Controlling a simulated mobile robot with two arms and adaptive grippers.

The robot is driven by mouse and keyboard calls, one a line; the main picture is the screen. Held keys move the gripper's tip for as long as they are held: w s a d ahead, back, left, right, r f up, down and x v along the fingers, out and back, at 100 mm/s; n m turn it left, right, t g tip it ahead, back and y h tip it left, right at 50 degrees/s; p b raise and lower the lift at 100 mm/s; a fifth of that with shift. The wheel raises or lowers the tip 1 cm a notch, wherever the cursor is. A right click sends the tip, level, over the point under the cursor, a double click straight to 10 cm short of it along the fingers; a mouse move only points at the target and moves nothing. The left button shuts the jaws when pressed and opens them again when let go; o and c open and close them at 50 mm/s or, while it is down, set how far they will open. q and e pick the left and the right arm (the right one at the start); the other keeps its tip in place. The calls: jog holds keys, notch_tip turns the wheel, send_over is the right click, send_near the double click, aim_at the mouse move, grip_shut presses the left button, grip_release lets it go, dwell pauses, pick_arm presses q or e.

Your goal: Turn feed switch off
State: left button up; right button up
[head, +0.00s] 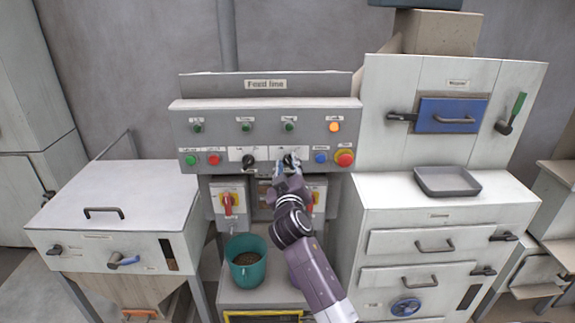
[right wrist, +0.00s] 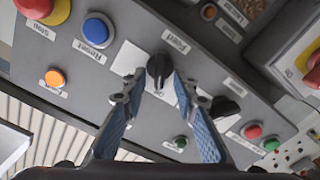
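The grey control panel (head: 265,115) carries a "Feed line" sign on top. Two black rotary switches sit in its lower row, a left one (head: 248,161) and a right one partly hidden by my gripper. My right gripper (head: 290,166) is at the right switch. In the right wrist view this black knob (right wrist: 158,68) lies between the fingertips of my open gripper (right wrist: 158,80), with a small gap on each side. The other black knob (right wrist: 225,108) is to the right there. My left gripper is not in view.
A blue button (head: 321,157) and a red emergency button (head: 344,158) sit right of my gripper. Green (head: 190,160) and red (head: 213,159) buttons are at the left. An orange lamp (head: 334,127) is bright. A teal bucket (head: 246,270) with pellets stands below.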

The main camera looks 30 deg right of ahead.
jog(key=v, duration=1.2)
jog(key=shift+f, duration=0.1)
jog(key=s+a+f+n+g+y+b, duration=0.1)
jog(key=a+f+n+g+y, duration=0.2)
jog(key=f, duration=1.4)
jog(key=a+f+n+g+y+b, duration=0.1)
jog(key=a+f+y, duration=0.35)
jog(key=f, duration=1.25)
jog(key=s+a+f+g+y+b, duration=0.1)
jog(key=s+a+f+g, duration=0.15)
jog(key=s+f, duration=0.65)
jog(key=s+a+f+g, duration=0.1)
jog(key=s+a+f, duration=0.35)
jog(key=f, duration=0.85)
jog(key=s+f+g, duration=0.2)
jog(key=s+f, duration=0.4)
jog(key=s, duration=0.6)
jog(key=s+d+f+m+g+b, duration=0.1)
jog(key=s+f, duration=0.5)
jog(key=s, duration=0.6)
jog(key=s+d+f+g+y, duration=0.1)
jog(key=s+f+g, duration=0.2)
jog(key=s, duration=0.9)
notch_tip(320, 180, down, 3)
jog(key=shift+d+g+b, duration=0.15)
jog(key=shift+g+b, duration=0.15)
jog(key=shift+g, duration=0.05)
